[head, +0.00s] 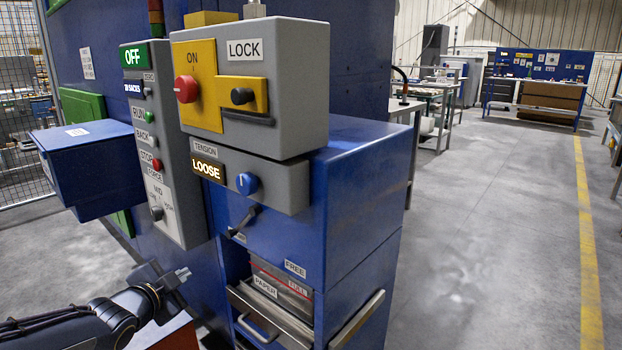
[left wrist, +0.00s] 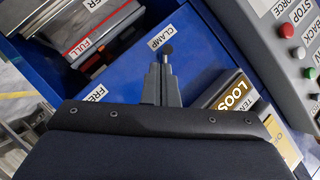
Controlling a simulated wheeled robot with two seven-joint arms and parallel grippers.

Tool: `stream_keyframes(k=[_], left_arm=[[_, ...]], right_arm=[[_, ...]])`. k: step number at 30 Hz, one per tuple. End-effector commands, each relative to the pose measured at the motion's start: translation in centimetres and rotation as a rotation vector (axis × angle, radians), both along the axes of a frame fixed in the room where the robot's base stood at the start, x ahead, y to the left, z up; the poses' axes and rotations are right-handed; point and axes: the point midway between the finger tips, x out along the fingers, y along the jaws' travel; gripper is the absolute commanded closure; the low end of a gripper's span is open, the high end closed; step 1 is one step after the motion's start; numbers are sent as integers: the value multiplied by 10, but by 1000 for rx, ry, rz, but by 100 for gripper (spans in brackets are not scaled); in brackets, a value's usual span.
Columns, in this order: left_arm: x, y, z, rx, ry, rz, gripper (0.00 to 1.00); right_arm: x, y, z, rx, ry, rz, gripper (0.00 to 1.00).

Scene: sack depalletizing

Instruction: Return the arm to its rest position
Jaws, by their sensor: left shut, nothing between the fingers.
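My left arm comes in from the lower left of the head view. Its gripper (head: 183,274) is shut and empty, in the air in front of the blue machine (head: 350,200), left of and below the black clamp lever (head: 244,222). In the left wrist view the closed fingers (left wrist: 161,72) point towards the blue panel with the CLAMP label (left wrist: 167,37). The clamp lever's dark knob (left wrist: 167,48) shows just beyond the fingertips; whether they touch cannot be told from that view, but the head view shows them apart. My right gripper is not in view.
A grey control box (head: 300,80) juts out above a LOOSE display (head: 208,169) and blue knob (head: 247,184). A panel of buttons (head: 165,150) and a blue box (head: 90,165) stand left. A paper tray (head: 275,315) sits below. Open floor (head: 490,230) lies right.

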Motion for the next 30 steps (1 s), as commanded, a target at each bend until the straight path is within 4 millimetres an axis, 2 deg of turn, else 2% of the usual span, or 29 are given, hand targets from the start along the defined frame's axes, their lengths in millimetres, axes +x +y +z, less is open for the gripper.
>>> stream_keyframes(k=[1, 2, 6, 9, 15, 21, 22, 30], left_arm=[[-31, 6, 8, -87, 70, 95, 100], [-49, 8, 7, -146, 121, 152, 100], [-138, 1, -10, -438, 355, 368, 100], [-191, -16, -26, -610, 498, 461, 100], [-266, -53, -49, -843, 721, 551, 100], [-327, -92, -66, -1010, 919, 586, 100], [-323, -90, -46, -1002, 914, 588, 100], [-321, -88, 18, -997, 909, 588, 100]], right_arm=[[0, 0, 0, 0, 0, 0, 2], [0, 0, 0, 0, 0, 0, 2], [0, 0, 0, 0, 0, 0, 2], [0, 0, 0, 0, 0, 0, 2], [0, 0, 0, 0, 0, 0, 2], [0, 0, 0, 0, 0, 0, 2], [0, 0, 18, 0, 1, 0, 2], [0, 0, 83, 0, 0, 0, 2]])
